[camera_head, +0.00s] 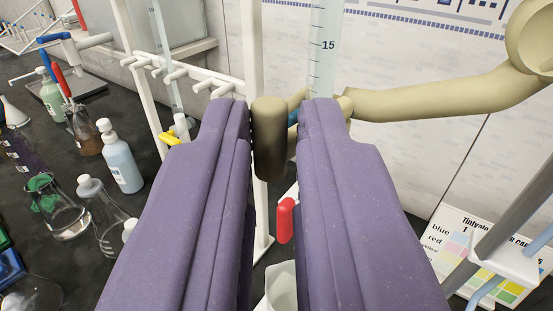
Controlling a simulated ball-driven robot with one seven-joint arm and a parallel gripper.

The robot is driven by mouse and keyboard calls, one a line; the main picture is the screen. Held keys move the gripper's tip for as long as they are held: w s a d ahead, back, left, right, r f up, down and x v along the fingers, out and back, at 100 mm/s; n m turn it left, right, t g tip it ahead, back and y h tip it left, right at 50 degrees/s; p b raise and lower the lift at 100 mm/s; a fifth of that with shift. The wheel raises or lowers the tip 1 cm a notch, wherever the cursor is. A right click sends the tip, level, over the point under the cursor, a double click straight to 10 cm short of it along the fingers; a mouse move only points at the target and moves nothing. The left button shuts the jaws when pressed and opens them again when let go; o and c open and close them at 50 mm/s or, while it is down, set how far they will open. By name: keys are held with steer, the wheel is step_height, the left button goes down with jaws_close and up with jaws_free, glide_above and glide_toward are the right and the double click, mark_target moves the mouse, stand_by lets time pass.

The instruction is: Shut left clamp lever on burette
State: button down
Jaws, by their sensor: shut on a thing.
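My gripper (277,112) has two purple padded fingers reaching up the middle of the view. They are shut on a dark olive-brown clamp lever (268,140), which stands upright between the fingertips. The burette (323,45), a clear tube with a 15 mark, rises just behind the right fingertip. A beige clamp arm (430,98) runs from the upper right to the burette. The clamp's jaws are mostly hidden behind my fingers. A small blue part (293,118) shows in the gap by the lever. A red handle (285,220) hangs lower between the fingers.
A white rack (253,60) with pegs stands behind the lever. Pump bottles (121,165) and flasks (57,208) crowd the dark bench at left. A whitish vessel (282,288) is below the red handle. A colour chart (475,250) and a grey rod (515,210) are at right.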

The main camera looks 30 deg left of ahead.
steer(key=w+a+m+g+h+p, duration=0.1)
steer(key=w+a+m+h+p, duration=0.1)
steer(key=m+h+p, duration=0.4)
steer(key=w+a+m+g+h+p, duration=0.1)
steer(key=w+a+m+h+p, duration=0.1)
steer(key=a+m+h+p, duration=0.3)
steer(key=shift+w+m+h+p, duration=0.4)
steer(key=shift+m+h, duration=2)
steer(key=shift+h, duration=3.5)
steer(key=shift+a+g, duration=0.1)
steer(key=shift+g, duration=0.3)
